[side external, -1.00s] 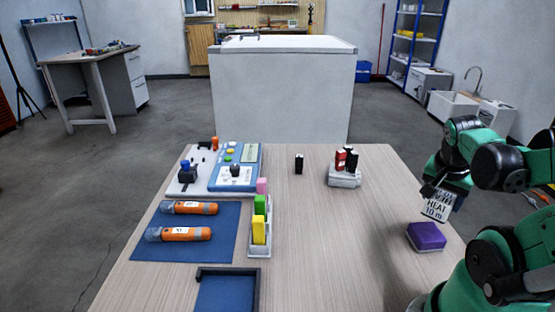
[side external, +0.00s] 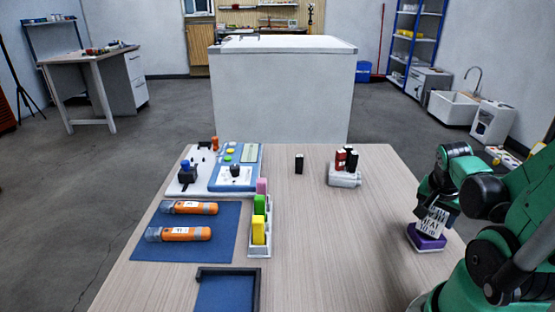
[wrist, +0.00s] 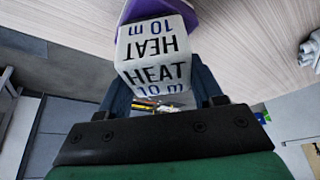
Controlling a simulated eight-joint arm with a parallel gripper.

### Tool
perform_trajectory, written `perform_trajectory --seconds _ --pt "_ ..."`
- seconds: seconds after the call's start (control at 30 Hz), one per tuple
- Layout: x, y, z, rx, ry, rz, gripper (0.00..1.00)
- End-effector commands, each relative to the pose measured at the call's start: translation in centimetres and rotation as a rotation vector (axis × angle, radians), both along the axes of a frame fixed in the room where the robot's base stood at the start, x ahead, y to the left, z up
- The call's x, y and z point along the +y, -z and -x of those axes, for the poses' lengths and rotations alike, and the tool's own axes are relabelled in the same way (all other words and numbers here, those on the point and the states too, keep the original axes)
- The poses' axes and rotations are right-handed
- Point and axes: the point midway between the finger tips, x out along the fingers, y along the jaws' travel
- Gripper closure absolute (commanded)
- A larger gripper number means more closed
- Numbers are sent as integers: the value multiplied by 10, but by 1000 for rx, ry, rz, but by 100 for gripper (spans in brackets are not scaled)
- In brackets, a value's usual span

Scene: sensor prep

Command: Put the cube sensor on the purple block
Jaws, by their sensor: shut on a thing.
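The purple block (side external: 428,242) lies on the table at the right, directly below the cube. In the wrist view the purple block (wrist: 184,12) shows behind the cube. The cube's lower edge appears at or just above the block's top; I cannot tell whether they touch.
The table (side external: 330,235) is clear left of the block. A white holder (side external: 344,180) with red and black pieces stands farther back, beside a small black piece (side external: 299,163). Orange flashlights (side external: 180,233) on a blue mat, a rack of coloured blocks and a blue device are at the left.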

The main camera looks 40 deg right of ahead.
Motion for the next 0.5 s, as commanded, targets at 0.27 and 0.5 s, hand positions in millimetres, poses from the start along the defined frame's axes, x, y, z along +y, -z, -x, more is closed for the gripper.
perform_trajectory --seconds 0.27,0.5 --pt "0 3 0 0 0 0 9" --pt "0 2 0 0 0 0 9"
